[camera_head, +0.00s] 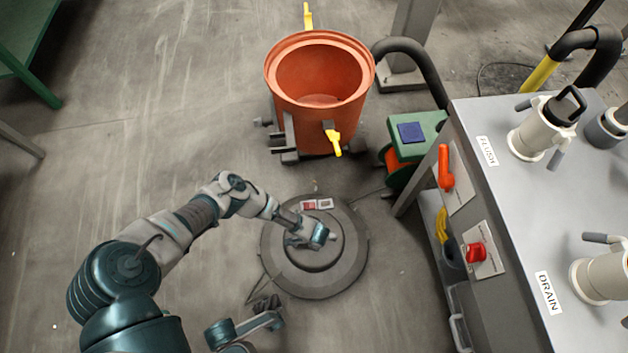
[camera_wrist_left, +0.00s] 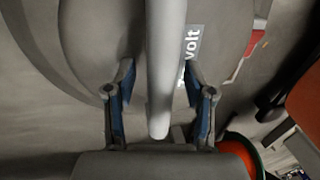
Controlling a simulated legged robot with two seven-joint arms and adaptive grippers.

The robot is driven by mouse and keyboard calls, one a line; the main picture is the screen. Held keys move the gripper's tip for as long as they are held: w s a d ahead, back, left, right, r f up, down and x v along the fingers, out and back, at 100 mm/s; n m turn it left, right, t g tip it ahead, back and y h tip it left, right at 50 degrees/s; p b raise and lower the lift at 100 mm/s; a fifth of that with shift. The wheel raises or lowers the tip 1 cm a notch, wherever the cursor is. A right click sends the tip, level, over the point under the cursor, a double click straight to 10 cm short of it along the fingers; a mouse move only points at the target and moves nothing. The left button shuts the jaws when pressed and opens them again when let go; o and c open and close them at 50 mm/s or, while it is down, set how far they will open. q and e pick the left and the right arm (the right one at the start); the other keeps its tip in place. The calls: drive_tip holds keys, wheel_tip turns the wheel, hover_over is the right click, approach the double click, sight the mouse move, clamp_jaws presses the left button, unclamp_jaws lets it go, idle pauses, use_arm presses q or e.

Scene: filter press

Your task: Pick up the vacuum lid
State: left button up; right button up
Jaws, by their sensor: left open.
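The vacuum lid (camera_head: 345,268) is a round dark grey disc with a raised middle, lying flat on the floor below the orange drum. It fills much of the left wrist view (camera_wrist_left: 60,60), with part of a label by its handle. My left gripper (camera_head: 318,238) is over the lid's middle. In the left wrist view, its two blue-padded fingers (camera_wrist_left: 158,92) are open on either side of the pale bar handle (camera_wrist_left: 165,60), with gaps on both sides. What seems to be my right gripper (camera_head: 265,308) is at the bottom, its jaws unclear.
The open orange drum (camera_head: 318,98) with yellow latches stands just beyond the lid. A green box (camera_head: 410,135) with a black hose is right of the drum. A grey bench (camera_head: 505,220) with valves fills the right side.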

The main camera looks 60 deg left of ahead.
use_arm(q)
clamp_jaws()
drive_tip(key=shift+w, duration=0.1)
drive_tip(key=shift+r, duration=0.25)
